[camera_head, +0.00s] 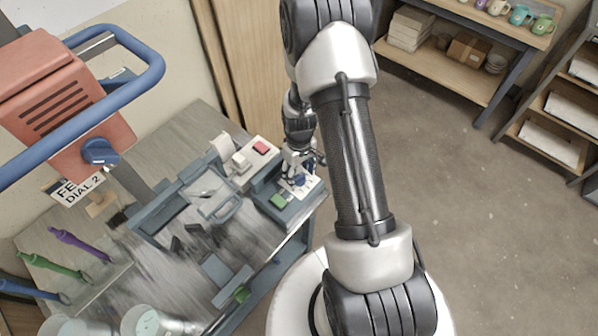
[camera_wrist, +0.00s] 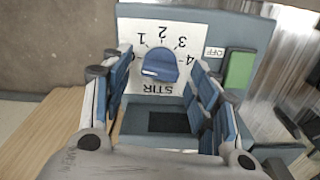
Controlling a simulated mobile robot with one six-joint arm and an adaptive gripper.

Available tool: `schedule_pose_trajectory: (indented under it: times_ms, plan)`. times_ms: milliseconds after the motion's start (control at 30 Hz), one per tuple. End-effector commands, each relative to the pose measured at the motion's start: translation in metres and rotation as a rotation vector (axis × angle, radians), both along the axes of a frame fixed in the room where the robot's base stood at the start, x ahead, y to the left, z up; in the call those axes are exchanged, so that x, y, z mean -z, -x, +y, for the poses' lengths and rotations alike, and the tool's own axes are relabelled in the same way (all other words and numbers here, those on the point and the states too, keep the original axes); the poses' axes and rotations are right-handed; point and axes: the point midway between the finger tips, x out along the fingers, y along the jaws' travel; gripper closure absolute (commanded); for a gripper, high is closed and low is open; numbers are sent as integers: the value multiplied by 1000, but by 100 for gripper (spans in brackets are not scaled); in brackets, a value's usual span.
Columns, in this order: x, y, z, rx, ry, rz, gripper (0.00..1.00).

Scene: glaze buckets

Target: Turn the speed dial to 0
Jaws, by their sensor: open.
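The speed dial is a blue knob (camera_wrist: 160,64) on a white plate marked STIR, with numbers 1 to 4 around it. A short white mark shows on the knob's lower left side in the wrist view. The left end of the scale is partly hidden by a finger. My gripper (camera_wrist: 157,78) is open, with one finger on each side of the knob; whether either touches it I cannot tell. In the head view my gripper (camera_head: 297,163) points down over the stir panel (camera_head: 304,187), largely covering the knob.
A green switch (camera_wrist: 239,70) labelled OFF sits beside the dial. A box with a red button (camera_head: 261,147) stands close behind. Another blue knob (camera_head: 99,151) is on the orange machine (camera_head: 60,100), above a partly readable "DIAL 2" sign. Tools lie on the bench's left.

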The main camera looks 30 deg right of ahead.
Motion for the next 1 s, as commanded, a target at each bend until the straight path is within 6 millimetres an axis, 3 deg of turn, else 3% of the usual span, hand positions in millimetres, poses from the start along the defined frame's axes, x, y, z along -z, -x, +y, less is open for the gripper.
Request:
schedule_pose_trajectory:
  times_ms: [533,700,1000]
  plan:
    - [-100,-1,0,0,1,-4,45]
    - [-115,-1,0,0,1,-2,45]
    - [-117,0,0,0,0,-1,45]
